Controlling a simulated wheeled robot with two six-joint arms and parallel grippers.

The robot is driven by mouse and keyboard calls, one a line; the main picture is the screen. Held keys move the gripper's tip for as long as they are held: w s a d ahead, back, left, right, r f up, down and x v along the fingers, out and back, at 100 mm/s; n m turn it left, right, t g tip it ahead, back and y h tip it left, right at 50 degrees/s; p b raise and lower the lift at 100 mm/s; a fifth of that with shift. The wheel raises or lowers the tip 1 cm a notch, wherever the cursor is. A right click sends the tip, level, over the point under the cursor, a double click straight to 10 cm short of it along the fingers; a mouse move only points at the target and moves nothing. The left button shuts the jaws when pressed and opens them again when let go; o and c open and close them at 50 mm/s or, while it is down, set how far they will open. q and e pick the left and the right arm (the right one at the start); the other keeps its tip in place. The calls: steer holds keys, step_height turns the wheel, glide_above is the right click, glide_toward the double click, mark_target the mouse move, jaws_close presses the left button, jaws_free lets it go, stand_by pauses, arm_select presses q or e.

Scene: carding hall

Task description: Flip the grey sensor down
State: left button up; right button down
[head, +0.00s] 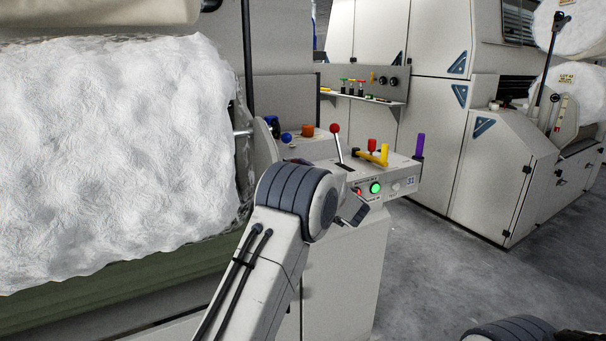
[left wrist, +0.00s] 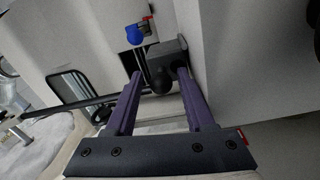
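In the left wrist view, a dark grey block (left wrist: 169,52) with a rounded dark knob (left wrist: 160,81) stands against a pale machine panel; it may be the grey sensor, but I cannot be sure. My left gripper (left wrist: 159,74) is open, its two purple fingers on either side of the knob. I cannot tell whether they touch it. In the head view my left forearm and wrist hide this gripper and the area behind them. Only part of my right arm shows at the bottom right; its gripper is out of view.
A console (head: 335,165) carries a red-knobbed lever (head: 335,130), a yellow handle (head: 373,156), a lit green button (head: 375,188) and a purple post (head: 420,144). A blue knob (left wrist: 134,34) is near the block. White fibre (head: 110,150) fills the left. Grey floor (head: 450,270) is clear at right.

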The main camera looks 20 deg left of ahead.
arm_select(q)
steer(key=shift+f, duration=0.25)
